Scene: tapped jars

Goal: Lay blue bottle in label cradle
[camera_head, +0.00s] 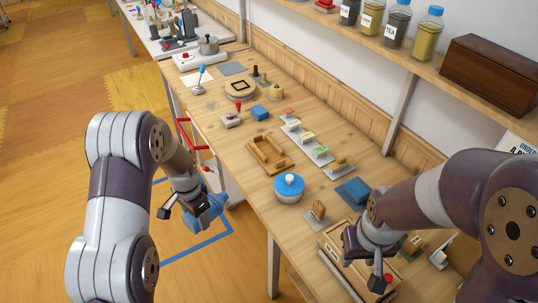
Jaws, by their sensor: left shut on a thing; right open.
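The blue bottle (207,212) is in my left gripper (186,208). The gripper is shut on it, off the table's front edge with the floor behind. The bottle is tilted and partly hidden by the gripper. My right gripper (364,266) is open above a light wooden box-like holder (334,262) at the near end of the table, and partly covers it. An open wooden tray (268,154) sits mid-table. I cannot tell which wooden holder is the label cradle.
A blue-lidded round jar (289,188) stands between the tray and the near holder. The table's front edge is close to the bottle.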

